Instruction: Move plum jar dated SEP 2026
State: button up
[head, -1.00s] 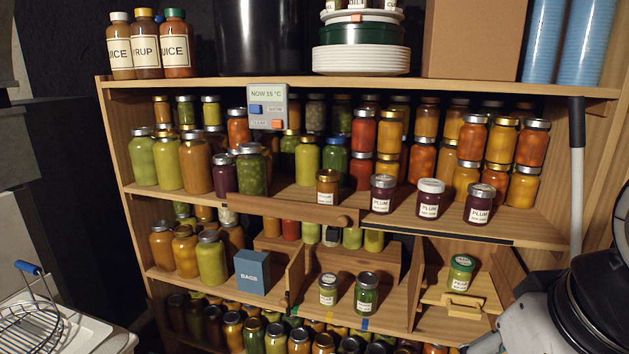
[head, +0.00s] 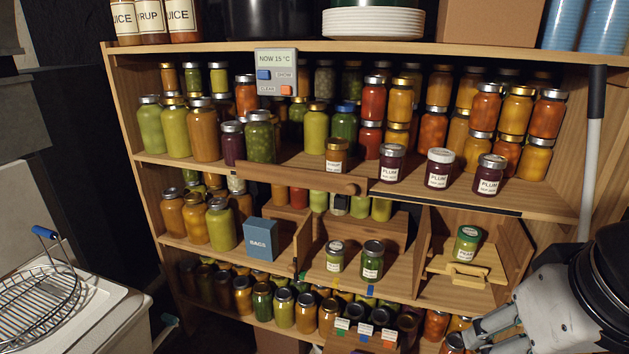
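Three dark jars labelled PLUM stand near the front edge of the upper shelf, right of centre. The left plum jar (head: 392,164) and right plum jar (head: 489,176) have silvery lids. The middle plum jar (head: 438,169) has a white lid. Each label has a smaller second line, too small to read surely, so I cannot tell which one is dated SEP 2026. My gripper (head: 482,333) is at the lower right, below and apart from these jars, in front of the lower shelves. Its fingertips are partly cut off and overlapped, so its opening is unclear.
A labelled amber jar (head: 336,156) stands left of the plum jars, above a wooden bar (head: 295,180). A green-lidded jar (head: 467,243) stands by a wooden holder (head: 466,269). Two small labelled jars, one of them green (head: 372,260), and a BAGS box (head: 260,239) occupy the middle shelf.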

aim_at(438, 168)
jog(key=i+l+u, duration=0.6)
jog(key=l, duration=0.25)
jog(key=i, duration=0.05)
